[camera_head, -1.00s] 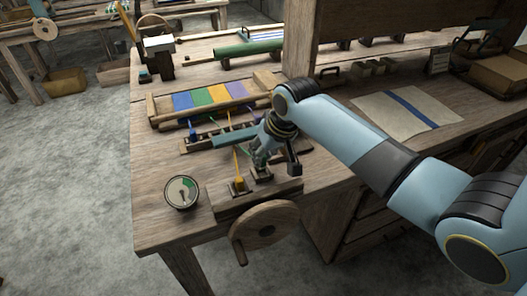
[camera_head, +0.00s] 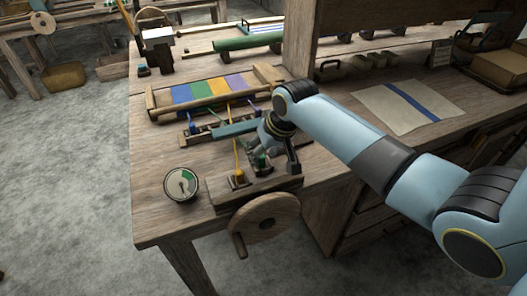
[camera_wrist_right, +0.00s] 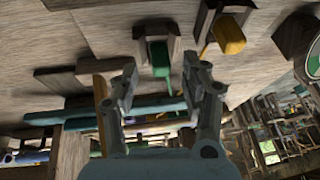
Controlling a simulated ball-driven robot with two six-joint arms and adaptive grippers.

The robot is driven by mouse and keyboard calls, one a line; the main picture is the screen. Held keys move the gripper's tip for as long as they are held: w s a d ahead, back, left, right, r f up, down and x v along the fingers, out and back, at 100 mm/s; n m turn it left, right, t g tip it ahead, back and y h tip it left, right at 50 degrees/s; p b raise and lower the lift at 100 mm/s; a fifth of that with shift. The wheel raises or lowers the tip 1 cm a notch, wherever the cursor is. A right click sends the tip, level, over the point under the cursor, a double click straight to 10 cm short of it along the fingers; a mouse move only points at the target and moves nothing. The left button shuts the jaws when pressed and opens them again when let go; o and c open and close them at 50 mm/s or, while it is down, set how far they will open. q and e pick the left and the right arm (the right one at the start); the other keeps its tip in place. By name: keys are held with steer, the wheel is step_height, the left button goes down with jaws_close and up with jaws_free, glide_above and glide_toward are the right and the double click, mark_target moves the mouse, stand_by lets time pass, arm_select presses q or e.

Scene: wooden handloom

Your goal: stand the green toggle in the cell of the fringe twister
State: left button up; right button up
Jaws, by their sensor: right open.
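The green toggle (camera_wrist_right: 160,58) sits in a wooden cell (camera_wrist_right: 144,31) of the fringe twister, between my right gripper's fingertips in the wrist view. Its green thread trails back toward the gripper. In the head view the green toggle (camera_head: 261,159) is partly hidden by the fingers. My right gripper (camera_wrist_right: 159,62) is open, with a finger on each side of the toggle and visible gaps. The fringe twister (camera_head: 225,199) stands at the table's front edge with a round crank wheel (camera_head: 265,216). My left gripper is not in view.
A yellow toggle (camera_wrist_right: 229,35) stands in the neighbouring cell; it also shows in the head view (camera_head: 238,178). A dial gauge (camera_head: 181,184) lies to the left. Behind are a teal bar (camera_head: 233,130) and a striped woven band (camera_head: 210,91).

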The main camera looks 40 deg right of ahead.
steer(key=shift+r, duration=0.15)
steer(key=v, duration=1.1)
steer(key=shift+s+r, duration=0.2)
steer(key=shift+r, duration=0.1)
steer(key=shift+a, duration=0.15)
